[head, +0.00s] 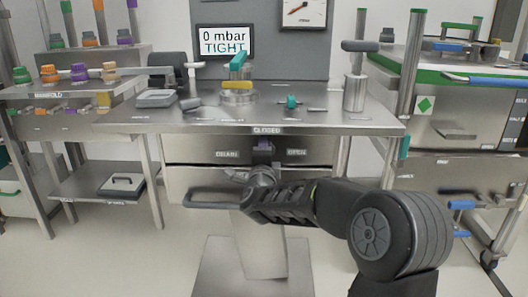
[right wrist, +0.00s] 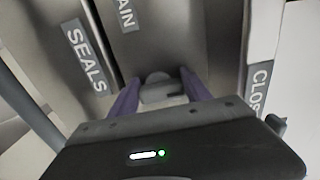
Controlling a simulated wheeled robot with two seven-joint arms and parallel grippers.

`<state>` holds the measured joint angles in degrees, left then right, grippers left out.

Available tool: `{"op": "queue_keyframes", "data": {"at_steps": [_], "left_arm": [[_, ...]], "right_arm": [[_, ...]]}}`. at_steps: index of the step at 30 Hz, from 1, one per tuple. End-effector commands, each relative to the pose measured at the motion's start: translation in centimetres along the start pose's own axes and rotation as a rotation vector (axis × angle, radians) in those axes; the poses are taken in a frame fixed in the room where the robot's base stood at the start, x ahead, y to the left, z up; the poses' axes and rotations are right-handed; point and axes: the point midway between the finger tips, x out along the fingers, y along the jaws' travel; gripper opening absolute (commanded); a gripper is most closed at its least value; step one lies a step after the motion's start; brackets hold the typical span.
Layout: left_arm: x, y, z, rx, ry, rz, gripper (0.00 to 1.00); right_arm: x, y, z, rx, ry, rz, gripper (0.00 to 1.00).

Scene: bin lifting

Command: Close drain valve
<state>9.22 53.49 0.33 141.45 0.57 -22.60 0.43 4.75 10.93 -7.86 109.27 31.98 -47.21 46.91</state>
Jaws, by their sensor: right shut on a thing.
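The drain valve is on the front panel of the middle bench, between the DRAIN (head: 227,154) and OPEN (head: 297,152) labels and below the CLOSED label (head: 267,130). In the right wrist view, the fingers of my right gripper (right wrist: 158,90) look purple and are shut around a small grey valve part (right wrist: 157,88). My gripper hides most of the valve in the head view, so its exact angle is unclear. My left gripper is not in view.
The middle bench (head: 340,120) carries a green-handled fitting (head: 238,66) and a grey cylinder (head: 355,92). A drawer with a grey bar handle (head: 212,204) lies just below my right gripper. A display (head: 224,41) reads "0 mbar TIGHT". Side benches stand left and right.

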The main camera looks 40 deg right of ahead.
Motion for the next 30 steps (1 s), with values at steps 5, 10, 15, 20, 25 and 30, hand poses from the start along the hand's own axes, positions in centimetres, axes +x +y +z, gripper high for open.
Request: {"op": "queue_keyframes", "data": {"at_steps": [5,10,15,20,25,30], "left_arm": [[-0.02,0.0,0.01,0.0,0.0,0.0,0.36],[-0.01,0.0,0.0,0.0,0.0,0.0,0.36],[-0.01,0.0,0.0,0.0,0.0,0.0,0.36],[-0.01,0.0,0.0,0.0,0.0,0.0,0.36],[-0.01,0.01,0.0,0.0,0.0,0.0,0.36],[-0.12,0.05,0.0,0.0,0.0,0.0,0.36]], "right_arm": [[-0.03,0.07,0.11,-0.011,-0.002,0.001,0.16],[-0.03,0.08,0.12,-0.011,-0.003,0.001,0.16],[-0.02,0.08,0.1,-0.011,-0.002,0.001,0.65],[-0.01,0.05,0.06,-0.009,-0.001,0.0,0.78],[0.0,0.03,0.03,-0.008,-0.001,0.0,0.78],[-0.4,-0.05,0.04,-0.007,-0.001,0.0,0.78]]}}
